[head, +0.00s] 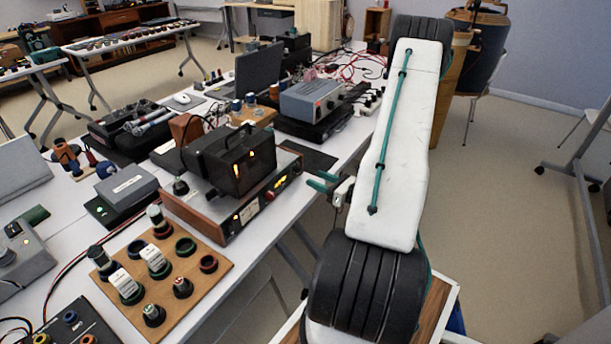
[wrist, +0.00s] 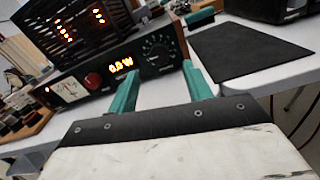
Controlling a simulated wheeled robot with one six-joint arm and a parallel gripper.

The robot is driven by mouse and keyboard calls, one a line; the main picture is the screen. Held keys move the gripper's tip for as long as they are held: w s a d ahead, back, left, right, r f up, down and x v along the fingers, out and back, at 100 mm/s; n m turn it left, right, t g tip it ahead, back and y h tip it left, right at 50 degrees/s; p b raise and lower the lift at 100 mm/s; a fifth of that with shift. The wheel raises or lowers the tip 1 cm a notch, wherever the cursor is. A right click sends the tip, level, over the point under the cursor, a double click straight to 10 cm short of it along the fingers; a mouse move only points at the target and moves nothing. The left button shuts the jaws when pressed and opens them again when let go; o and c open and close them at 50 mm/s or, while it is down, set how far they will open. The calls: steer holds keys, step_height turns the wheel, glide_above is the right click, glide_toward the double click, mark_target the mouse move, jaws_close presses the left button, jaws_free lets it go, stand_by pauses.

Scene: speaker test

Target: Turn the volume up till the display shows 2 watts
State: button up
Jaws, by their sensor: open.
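The amplifier (head: 211,217) is a low unit with a wooden side, on the white table's edge. In the wrist view its front panel (wrist: 98,82) carries a lit orange display (wrist: 121,66) that appears to read 0.0 W. A round black knob (wrist: 154,47) with pale dial marks sits right of the display. My gripper (wrist: 160,72) is open, its green fingers apart and nothing visible between them. The fingers are in front of the panel, below the knob, and look clear of it. In the head view my gripper (head: 322,182) is just right of the amplifier's front.
A dark caged box (head: 230,162) with glowing parts stands on the amplifier. A red button (wrist: 93,80) and a pale meter (wrist: 70,90) are left of the display. A dark mat (wrist: 238,53) lies to the right. A wooden board with knobs (head: 205,285) lies nearer.

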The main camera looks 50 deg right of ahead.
mark_target(301, 172)
steer(key=w, duration=0.5)
steer(key=shift+w+a, duration=0.15)
steer(key=shift+a, duration=0.1)
